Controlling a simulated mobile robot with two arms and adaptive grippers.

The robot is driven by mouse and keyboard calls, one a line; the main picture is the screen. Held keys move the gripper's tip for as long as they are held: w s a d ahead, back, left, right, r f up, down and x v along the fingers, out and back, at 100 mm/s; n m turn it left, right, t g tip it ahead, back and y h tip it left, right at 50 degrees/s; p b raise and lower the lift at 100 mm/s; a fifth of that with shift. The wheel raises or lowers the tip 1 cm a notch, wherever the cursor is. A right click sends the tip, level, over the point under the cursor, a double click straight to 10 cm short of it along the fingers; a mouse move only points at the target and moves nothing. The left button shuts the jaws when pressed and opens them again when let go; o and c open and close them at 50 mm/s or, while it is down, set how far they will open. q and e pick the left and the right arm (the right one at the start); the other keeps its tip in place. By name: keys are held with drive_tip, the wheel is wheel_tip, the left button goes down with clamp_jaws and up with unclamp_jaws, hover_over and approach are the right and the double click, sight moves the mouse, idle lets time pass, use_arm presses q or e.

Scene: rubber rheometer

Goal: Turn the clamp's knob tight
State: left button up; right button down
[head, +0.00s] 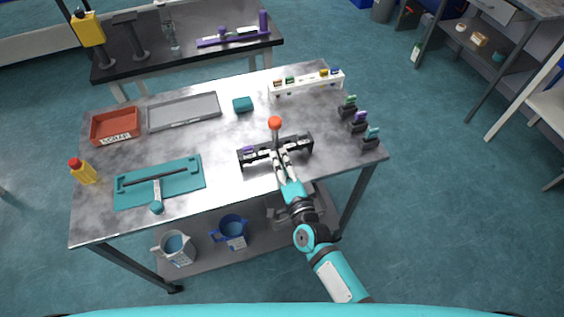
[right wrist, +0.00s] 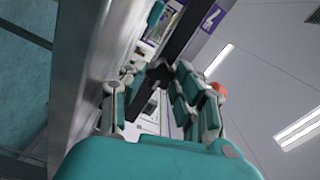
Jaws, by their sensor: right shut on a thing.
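The clamp (head: 303,146) is a dark bar-shaped frame with a purple label, standing near the middle right of the table. A lever with an orange-red ball (head: 275,123) rises behind it; the ball also shows in the right wrist view (right wrist: 217,88). The knob (right wrist: 159,73) is black and lobed, and sits between my right gripper's fingers in the right wrist view. My right gripper (head: 279,155) reaches the clamp's front side in the head view and is shut on the knob, which its fingers hide there. My left gripper is not in view.
A white rack (head: 305,85) stands behind the clamp. Several small black holders (head: 357,124) line the right edge. Table front centre is clear.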

idle(0.5)
drive_tip(key=c, duration=1)
unclamp_jaws()
drive_tip(key=v, duration=1.2)
